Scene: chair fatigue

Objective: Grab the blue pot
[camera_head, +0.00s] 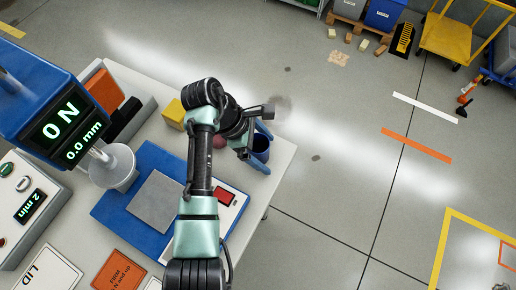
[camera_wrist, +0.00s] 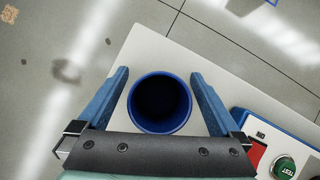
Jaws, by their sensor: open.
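The blue pot (camera_wrist: 160,103) shows in the wrist view as a round vessel with a blue rim and a dark inside, standing upright near the corner of the white table (camera_wrist: 143,47). My gripper (camera_wrist: 160,80) is open, with one blue finger on each side of the pot and a visible gap to each. In the head view the blue pot (camera_head: 261,149) is partly hidden behind my gripper (camera_head: 262,133) and arm, close to the table's right edge. I cannot tell exactly how low the fingers are beside it.
A yellow block (camera_head: 174,113) and a partly hidden reddish round thing (camera_head: 220,141) are left of the pot. A blue-bordered board (camera_head: 120,207) and a test machine (camera_head: 60,120) fill the table's left. The table edge is close beyond the pot, with open floor past it.

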